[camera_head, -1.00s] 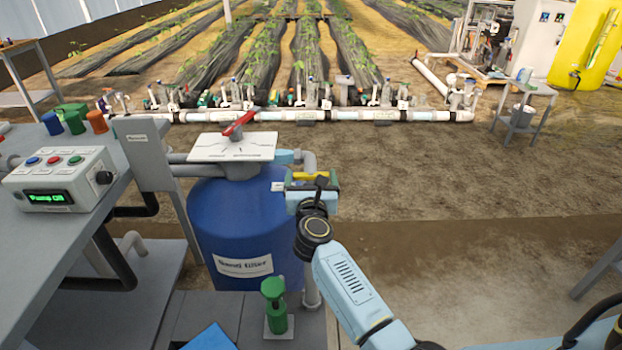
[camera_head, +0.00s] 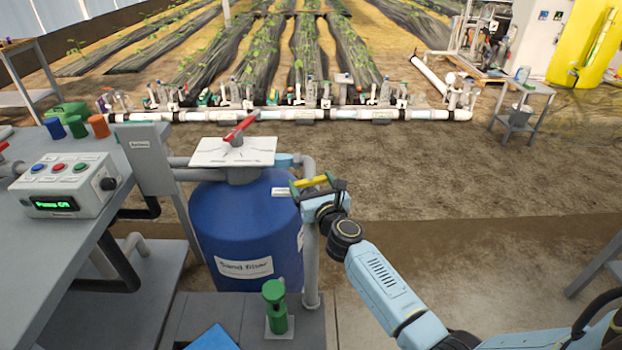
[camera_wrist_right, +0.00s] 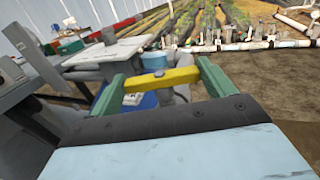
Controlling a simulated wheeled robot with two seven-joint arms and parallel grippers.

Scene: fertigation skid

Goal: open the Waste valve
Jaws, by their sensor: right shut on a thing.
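A yellow valve handle (camera_head: 316,180) sits on the grey pipe at the right side of the blue sand filter tank. A small white label (camera_head: 281,192) is beside it; its text is too small to read. My right gripper (camera_head: 311,183) is shut on the yellow handle. In the right wrist view the handle (camera_wrist_right: 168,79) lies crosswise between the two green fingers, with one finger at each end. The handle is slightly tilted in the head view. The valve body under the handle is mostly hidden by the gripper. My left gripper is not in view.
The blue tank (camera_head: 240,228) carries a white dial plate (camera_head: 215,152) with a red lever (camera_head: 240,128). A control box (camera_head: 66,186) stands on the grey bench at left. A green valve (camera_head: 275,305) is on the platform. Open soil lies to the right.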

